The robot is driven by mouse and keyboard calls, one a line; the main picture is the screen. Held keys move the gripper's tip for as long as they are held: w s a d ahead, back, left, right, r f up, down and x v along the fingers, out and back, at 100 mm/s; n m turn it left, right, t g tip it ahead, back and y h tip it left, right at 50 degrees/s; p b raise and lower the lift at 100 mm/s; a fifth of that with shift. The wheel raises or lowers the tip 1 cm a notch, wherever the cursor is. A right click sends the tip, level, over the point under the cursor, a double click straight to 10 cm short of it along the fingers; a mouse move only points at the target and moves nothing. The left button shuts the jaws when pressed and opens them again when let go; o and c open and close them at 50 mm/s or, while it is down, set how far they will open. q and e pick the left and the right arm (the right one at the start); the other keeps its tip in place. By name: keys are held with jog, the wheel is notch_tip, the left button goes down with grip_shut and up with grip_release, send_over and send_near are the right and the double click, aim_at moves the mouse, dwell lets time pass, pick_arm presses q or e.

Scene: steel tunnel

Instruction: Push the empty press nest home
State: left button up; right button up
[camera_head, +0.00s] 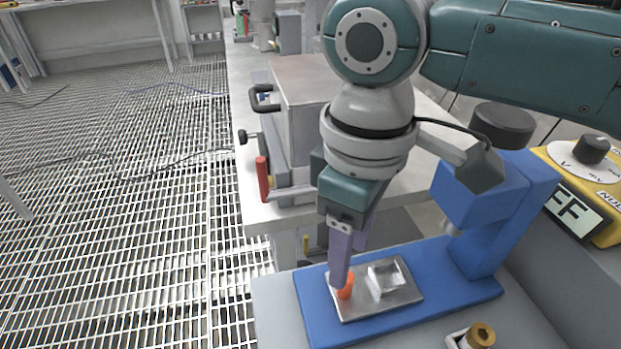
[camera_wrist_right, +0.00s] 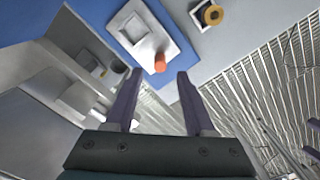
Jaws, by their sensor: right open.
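The press nest (camera_head: 395,308) is a flat silver plate with a raised, pale square pocket and an upright orange knob (camera_head: 346,289) near its left edge. The pocket looks empty. The nest lies on the blue base of the press (camera_head: 497,215), left of the blue press head and clear of it. My right gripper (camera_head: 338,284) points down at the knob, and a finger partly covers it. In the right wrist view the gripper (camera_wrist_right: 158,75) is open, with the knob (camera_wrist_right: 160,62) just beyond and between the fingertips. Contact cannot be told.
A brass-topped part (camera_head: 481,335) in a white holder stands at the front of the grey bench. A yellow box with a dial (camera_head: 600,190) is at the right. A machine with a red handle (camera_head: 263,179) stands behind. Grated floor lies left.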

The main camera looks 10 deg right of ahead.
aim_at(375, 279)
notch_tip(375, 279, down, 6)
jog(key=shift+r+b, duration=0.1)
jog(key=shift+b, duration=0.5)
grip_shut()
dwell(1.0)
